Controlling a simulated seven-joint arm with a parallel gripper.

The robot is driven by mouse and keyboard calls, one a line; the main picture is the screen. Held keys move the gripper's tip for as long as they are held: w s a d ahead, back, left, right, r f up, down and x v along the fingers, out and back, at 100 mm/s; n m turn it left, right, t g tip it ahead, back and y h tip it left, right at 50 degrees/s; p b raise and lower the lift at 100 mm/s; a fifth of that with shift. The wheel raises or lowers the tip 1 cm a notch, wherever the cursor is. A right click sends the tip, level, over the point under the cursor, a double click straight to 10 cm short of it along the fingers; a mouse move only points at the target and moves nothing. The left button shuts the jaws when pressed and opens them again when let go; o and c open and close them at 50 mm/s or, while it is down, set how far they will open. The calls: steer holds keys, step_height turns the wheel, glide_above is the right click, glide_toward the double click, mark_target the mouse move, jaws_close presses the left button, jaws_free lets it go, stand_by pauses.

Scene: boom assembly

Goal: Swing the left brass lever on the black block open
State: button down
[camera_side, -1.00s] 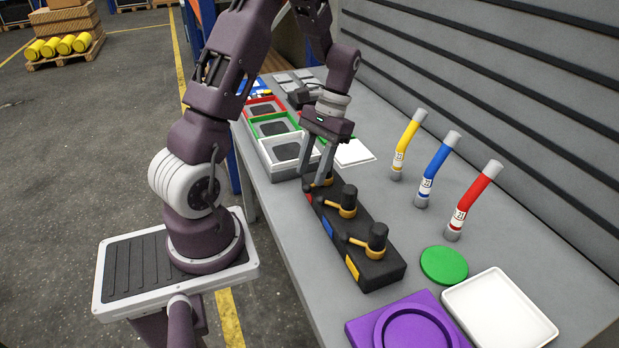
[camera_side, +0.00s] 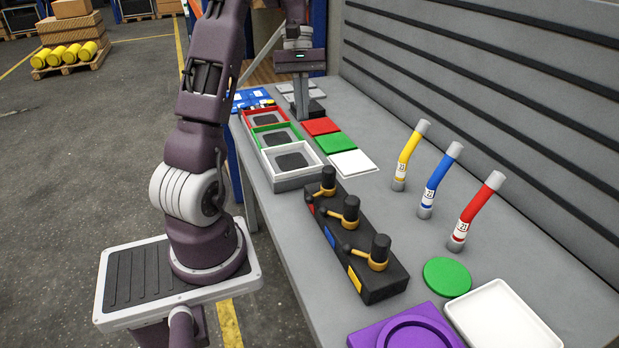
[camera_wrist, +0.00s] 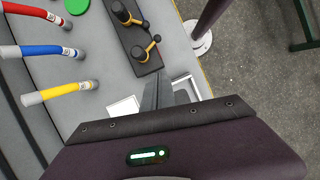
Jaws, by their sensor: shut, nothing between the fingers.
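The black block (camera_side: 362,279) lies on the bench in the side view, with red, blue and yellow labels along its front. It carries three brass levers with black posts and knobs: a far one (camera_side: 323,190), a middle one (camera_side: 346,213) and a near one (camera_side: 376,263). All their arms reach toward the bench's front edge. In the wrist view, the lever closest to the fingers (camera_wrist: 138,54) is angled differently from its neighbour (camera_wrist: 124,18). My gripper (camera_side: 301,118) is shut and empty beyond the block's far end, apart from it. Its fingers also show in the wrist view (camera_wrist: 160,80).
Yellow, blue and red bent tubes (camera_side: 434,180) stand behind the block. A green disc (camera_side: 447,277), purple holder (camera_side: 385,334) and white tray (camera_side: 505,318) lie at the near end.

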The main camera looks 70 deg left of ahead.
glide_toward(313, 195)
steer(key=a+f, duration=0.1)
steer(key=f, duration=0.1)
steer(key=a+f, duration=0.1)
steer(key=f, duration=0.1)
steer(key=a+f, duration=0.1)
steer(key=f, duration=0.2)
steer(key=shift+w+a, duration=0.15)
steer(key=shift+a, duration=0.1)
steer(key=d, duration=0.3)
steer(key=shift+s+d+f, duration=0.15)
steer(key=shift+s, duration=0.2)
steer(key=shift+s+d, duration=0.1)
steer(key=shift+d, duration=0.2)
steer(key=shift+d+n+t, duration=0.4)
steer(key=shift+d+n, duration=0.15)
steer(key=shift+n, duration=0.55)
steer(key=shift+d+n, duration=0.3)
steer(key=shift+d, duration=0.1)
